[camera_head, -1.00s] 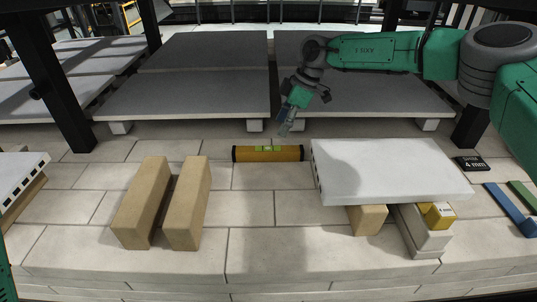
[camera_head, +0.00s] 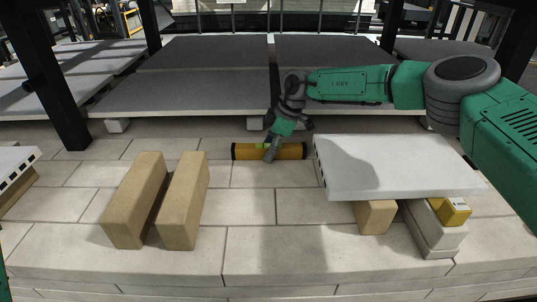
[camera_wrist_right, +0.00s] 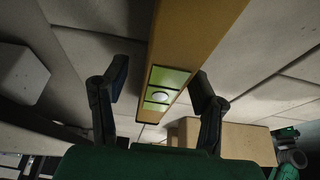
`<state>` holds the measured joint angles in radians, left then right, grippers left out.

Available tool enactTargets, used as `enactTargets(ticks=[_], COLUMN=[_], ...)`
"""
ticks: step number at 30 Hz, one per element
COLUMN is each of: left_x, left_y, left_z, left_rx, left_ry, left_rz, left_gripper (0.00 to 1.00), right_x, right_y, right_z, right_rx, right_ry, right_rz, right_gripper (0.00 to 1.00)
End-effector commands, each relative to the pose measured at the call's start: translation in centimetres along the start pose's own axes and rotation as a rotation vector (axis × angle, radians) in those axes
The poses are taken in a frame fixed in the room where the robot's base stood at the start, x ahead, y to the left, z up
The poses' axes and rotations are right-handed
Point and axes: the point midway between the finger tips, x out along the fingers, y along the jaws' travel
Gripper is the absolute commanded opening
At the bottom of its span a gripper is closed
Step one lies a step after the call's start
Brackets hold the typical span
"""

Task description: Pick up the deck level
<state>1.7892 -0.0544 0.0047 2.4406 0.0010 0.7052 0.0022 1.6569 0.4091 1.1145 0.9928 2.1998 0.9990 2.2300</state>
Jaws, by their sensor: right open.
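The deck level (camera_head: 293,151) is a yellow-orange bar with black ends and a green vial window. It lies flat on the pale brick deck in the middle of the head view. My right gripper (camera_head: 270,155) is at the level, in front of its middle in that view, and hides part of it. In the right wrist view the level (camera_wrist_right: 190,50) runs between the two dark, spread fingers of my open right gripper (camera_wrist_right: 160,92), with its green vial window (camera_wrist_right: 163,88) between the fingertips. I cannot tell whether a finger touches it. My left gripper is not in view.
Two tan blocks (camera_head: 183,203) stand to the left front. A white slab (camera_head: 385,165) rests on a tan block (camera_head: 375,216) and pale blocks (camera_head: 436,238) at the right, close to the level's right end. Grey shelves (camera_head: 200,92) stand behind. The deck in front of the level is clear.

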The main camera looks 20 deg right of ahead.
Motion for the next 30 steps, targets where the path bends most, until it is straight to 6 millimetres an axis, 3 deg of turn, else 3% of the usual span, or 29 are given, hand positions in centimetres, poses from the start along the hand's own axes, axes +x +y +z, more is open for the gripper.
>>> enactTargets(ticks=[1,3,5,17,23,30], left_x=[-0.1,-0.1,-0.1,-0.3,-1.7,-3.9], left_y=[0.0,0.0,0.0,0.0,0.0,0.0], left_z=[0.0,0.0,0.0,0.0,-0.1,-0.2], left_rx=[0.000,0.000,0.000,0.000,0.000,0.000], left_ry=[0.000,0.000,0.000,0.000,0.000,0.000], left_rz=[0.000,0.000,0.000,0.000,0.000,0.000], left_gripper=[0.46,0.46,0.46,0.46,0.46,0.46], right_x=[0.0,0.0,0.0,-0.6,-3.3,-7.9], right_y=[0.0,0.0,0.0,0.0,0.1,0.0], right_z=[0.0,0.0,0.0,-0.2,-1.4,-3.3], right_rx=[0.000,0.000,0.000,0.000,-0.001,-0.002], right_ry=[0.000,0.000,0.000,0.000,0.001,0.002], right_rz=[0.000,-0.001,-0.001,0.001,0.002,0.001], right_gripper=[0.43,0.18,0.00,0.00,0.00,0.00])
